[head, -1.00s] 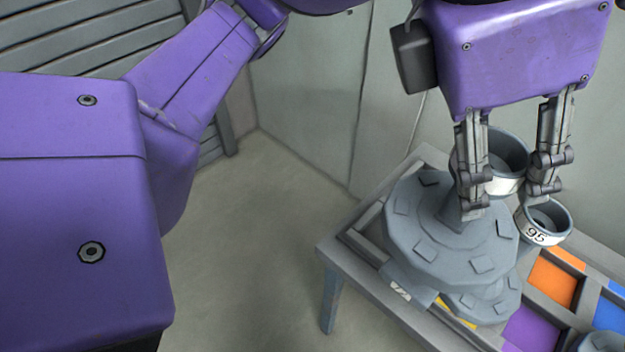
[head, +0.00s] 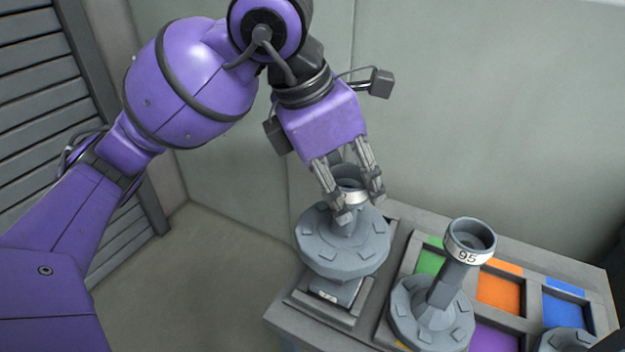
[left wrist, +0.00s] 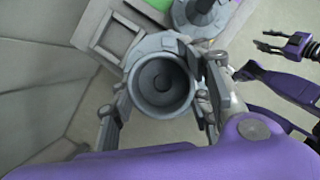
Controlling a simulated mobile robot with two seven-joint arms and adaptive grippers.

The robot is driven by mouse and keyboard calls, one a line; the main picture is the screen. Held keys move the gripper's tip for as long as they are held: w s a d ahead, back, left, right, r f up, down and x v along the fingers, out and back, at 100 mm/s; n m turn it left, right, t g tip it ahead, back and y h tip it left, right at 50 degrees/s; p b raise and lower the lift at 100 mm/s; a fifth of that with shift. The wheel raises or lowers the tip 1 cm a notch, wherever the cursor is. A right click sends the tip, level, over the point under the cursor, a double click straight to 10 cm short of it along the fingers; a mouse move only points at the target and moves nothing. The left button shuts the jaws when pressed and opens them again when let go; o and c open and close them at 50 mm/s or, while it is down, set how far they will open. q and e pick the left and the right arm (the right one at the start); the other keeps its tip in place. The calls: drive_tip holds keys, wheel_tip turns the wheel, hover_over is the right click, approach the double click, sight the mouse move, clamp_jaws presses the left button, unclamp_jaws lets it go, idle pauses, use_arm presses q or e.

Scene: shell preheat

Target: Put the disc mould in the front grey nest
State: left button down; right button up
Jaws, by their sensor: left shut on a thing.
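The disc mould (head: 340,262) is a broad grey disc with raised tabs, a stem and a cup top with a white band. My left gripper (head: 357,203) is shut on it near the cup. In the left wrist view, the fingers stand on both sides of the round cup (left wrist: 160,82). The mould looks nearly upright, over the left grey end of the rack. A grey nest frame (head: 301,297) shows partly under it; the disc hides most of it. I cannot tell how large the gap is. My right gripper (left wrist: 266,40) shows in the left wrist view, fingers apart and empty.
A tall grey mould marked 95 (head: 443,290) stands close to the right of the held disc. Another grey mould (head: 568,341) is at the lower right. The rack has green (head: 430,261), orange (head: 498,293), blue (head: 565,311) and purple (head: 495,338) pads. An empty square nest (left wrist: 112,38) shows in the left wrist view.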

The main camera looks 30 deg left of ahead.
use_arm(q)
drive_tip(key=shift+w+a+f, duration=0.2)
drive_tip(key=shift+w+f, duration=0.1)
drive_tip(key=shift+f, duration=0.05)
drive_tip(key=shift+w+a+f, duration=0.15)
drive_tip(key=shift+f, duration=1.65)
drive_tip(key=c, duration=0.9)
unclamp_jaws()
drive_tip(key=shift+f, duration=0.1)
drive_tip(key=shift+r, duration=0.25)
drive_tip(key=v, duration=1.2)
drive_tip(key=shift+f, duration=0.1)
